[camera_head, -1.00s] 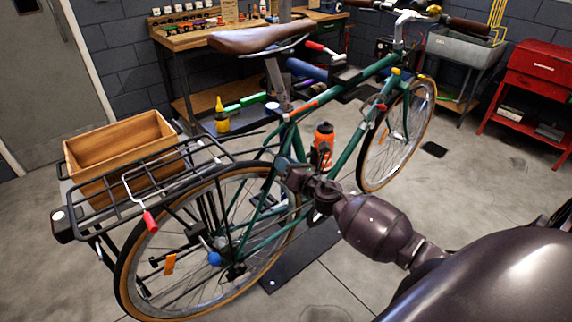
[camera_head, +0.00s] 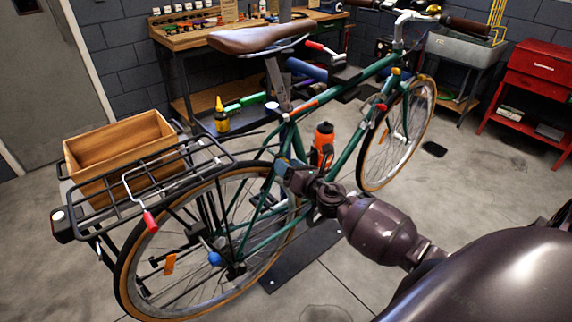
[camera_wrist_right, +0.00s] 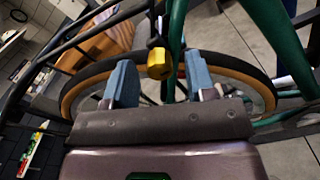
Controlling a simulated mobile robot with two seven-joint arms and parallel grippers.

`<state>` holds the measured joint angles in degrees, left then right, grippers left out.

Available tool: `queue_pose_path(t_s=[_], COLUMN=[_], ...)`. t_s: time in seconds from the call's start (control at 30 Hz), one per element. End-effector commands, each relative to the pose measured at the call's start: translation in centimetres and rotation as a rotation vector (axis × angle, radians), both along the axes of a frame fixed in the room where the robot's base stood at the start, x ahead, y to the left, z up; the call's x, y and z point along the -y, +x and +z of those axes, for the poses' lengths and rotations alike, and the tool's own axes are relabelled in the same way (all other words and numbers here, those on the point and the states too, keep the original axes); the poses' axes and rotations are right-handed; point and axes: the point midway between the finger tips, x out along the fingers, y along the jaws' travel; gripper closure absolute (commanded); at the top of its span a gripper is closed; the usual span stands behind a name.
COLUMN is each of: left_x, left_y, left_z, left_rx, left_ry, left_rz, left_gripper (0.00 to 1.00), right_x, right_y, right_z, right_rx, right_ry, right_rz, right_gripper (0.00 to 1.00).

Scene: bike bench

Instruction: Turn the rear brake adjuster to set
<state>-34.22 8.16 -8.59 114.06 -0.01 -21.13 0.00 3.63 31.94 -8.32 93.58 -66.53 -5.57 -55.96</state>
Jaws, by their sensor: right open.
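The green bicycle (camera_head: 345,155) stands upright, with its rear wheel (camera_head: 130,262) towards me. My right gripper (camera_head: 283,168) is at the frame just above the rear wheel, below the saddle. In the right wrist view my right gripper (camera_wrist_right: 160,82) is open, with one blue-grey finger on each side of a small yellow knob (camera_wrist_right: 159,63). The knob looks like the rear brake adjuster; it sits a little beyond the gap between the fingertips. I cannot tell whether a finger touches it. In the head view the knob is hidden. My left gripper is out of view.
A crank with a red grip (camera_head: 150,221) hangs at the rack's side. The brown saddle (camera_head: 258,38) is above. A workbench (camera_head: 190,40) stands behind, and a red cabinet (camera_head: 540,65) at the right.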

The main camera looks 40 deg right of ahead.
Motion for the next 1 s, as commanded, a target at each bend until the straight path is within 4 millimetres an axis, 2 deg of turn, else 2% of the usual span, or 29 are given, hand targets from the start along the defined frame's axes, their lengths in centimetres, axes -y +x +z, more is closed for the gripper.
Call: queue_pose_path(t_s=[0.3,0.5,0.7,1.0], left_x=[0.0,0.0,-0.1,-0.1], left_y=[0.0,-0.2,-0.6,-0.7], left_z=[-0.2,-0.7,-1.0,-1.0], left_rx=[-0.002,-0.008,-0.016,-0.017], left_ry=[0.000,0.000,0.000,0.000], left_rz=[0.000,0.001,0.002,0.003], left_gripper=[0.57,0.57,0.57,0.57], right_x=[0.4,0.6,0.7,0.7], right_y=[-5.5,-8.1,-9.4,-9.5], right_z=[-0.2,-0.2,0.0,0.0], right_rx=[-0.004,-0.003,-0.001,0.000], right_ry=[0.000,0.001,0.000,0.000], right_rz=[0.000,0.000,0.000,0.000], right_gripper=[0.49,0.49,0.49,0.49])
